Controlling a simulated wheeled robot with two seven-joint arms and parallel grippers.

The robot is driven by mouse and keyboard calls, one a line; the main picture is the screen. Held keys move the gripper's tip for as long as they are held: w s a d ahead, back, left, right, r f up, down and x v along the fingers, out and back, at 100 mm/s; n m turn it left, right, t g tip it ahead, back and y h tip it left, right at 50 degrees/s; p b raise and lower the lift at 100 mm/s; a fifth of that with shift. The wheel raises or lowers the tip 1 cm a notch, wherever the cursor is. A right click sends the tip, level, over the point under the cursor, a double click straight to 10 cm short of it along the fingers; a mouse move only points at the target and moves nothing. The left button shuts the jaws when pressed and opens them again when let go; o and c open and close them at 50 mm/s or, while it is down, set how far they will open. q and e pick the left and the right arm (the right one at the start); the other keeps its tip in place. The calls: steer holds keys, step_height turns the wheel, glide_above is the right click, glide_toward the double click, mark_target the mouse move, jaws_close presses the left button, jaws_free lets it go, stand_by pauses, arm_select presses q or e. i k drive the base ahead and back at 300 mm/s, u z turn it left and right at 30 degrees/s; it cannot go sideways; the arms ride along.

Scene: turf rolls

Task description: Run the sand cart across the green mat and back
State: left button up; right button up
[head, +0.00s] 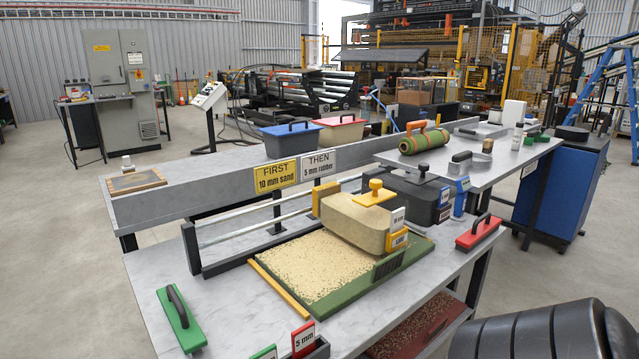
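The sand cart (352,222) is a tan box with a yellow handle on top and yellow end pieces. It stands on the back right part of the green mat (412,262). Tan sand (312,262) covers the mat's left and middle, and green shows along its front and right edges. The cart hides the mat beneath it. Neither of my grippers is in view, and nothing is seen holding the cart.
A dark grey cart (412,197) stands behind the sand cart. A red-based handled block (478,233) lies right of the mat, a green one (180,318) at front left. Rails (270,222) run behind the mat. A sign (276,175) reads "FIRST 10 mm sand".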

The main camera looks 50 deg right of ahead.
mark_target(358, 220)
steer(key=u, duration=2.45)
steer(key=k, duration=1.7)
steer(key=z, duration=1.4)
